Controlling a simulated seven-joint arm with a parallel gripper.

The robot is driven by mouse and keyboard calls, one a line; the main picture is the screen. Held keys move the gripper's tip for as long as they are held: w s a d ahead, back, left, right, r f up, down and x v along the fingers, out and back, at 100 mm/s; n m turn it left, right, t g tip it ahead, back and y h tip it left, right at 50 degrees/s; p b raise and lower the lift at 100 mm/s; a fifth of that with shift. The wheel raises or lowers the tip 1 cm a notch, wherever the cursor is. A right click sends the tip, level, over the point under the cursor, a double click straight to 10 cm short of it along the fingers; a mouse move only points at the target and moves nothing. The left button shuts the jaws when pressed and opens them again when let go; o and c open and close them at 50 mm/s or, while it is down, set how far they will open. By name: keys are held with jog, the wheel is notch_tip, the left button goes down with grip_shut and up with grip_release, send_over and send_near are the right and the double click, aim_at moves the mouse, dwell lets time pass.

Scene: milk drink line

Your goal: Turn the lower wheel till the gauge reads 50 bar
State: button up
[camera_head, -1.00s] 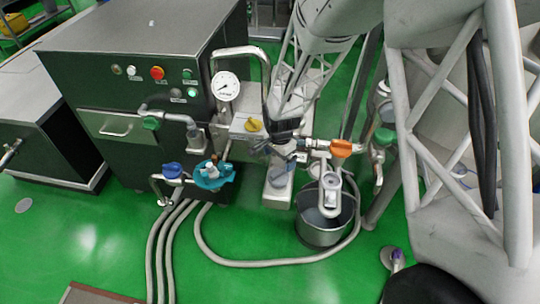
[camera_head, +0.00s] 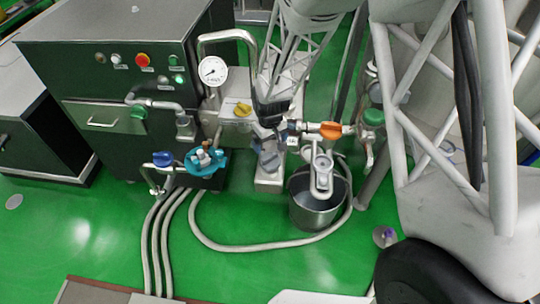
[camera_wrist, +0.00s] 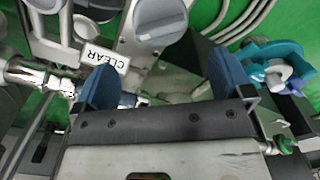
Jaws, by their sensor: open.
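The white round gauge (camera_head: 213,70) stands on the pipework; its needle points down-left, and its numbers are too small to read. A teal lobed wheel (camera_head: 205,160) with a pale hub sits low on the machine; it also shows at the right of the wrist view (camera_wrist: 290,62). A grey round knob (camera_wrist: 160,18) shows at the top of the wrist view. I cannot tell for certain which is the lower wheel. My gripper (camera_head: 269,148) is to the right of the teal wheel. Its blue fingers are apart, with no object clearly held between them (camera_wrist: 162,88).
A yellow knob (camera_head: 242,109), an orange valve handle (camera_head: 330,130) and a blue valve handle (camera_head: 162,159) surround the pipework. A metal pot (camera_head: 318,212) stands right of my gripper. Hoses (camera_head: 232,246) lie on the green floor. A "CLEAR" label (camera_wrist: 104,57) shows.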

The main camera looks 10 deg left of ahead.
aim_at(270, 156)
jog(key=shift+n, duration=0.6)
jog(key=shift+f, duration=0.1)
jog(key=shift+f, duration=3.8)
jog(key=c, duration=0.9)
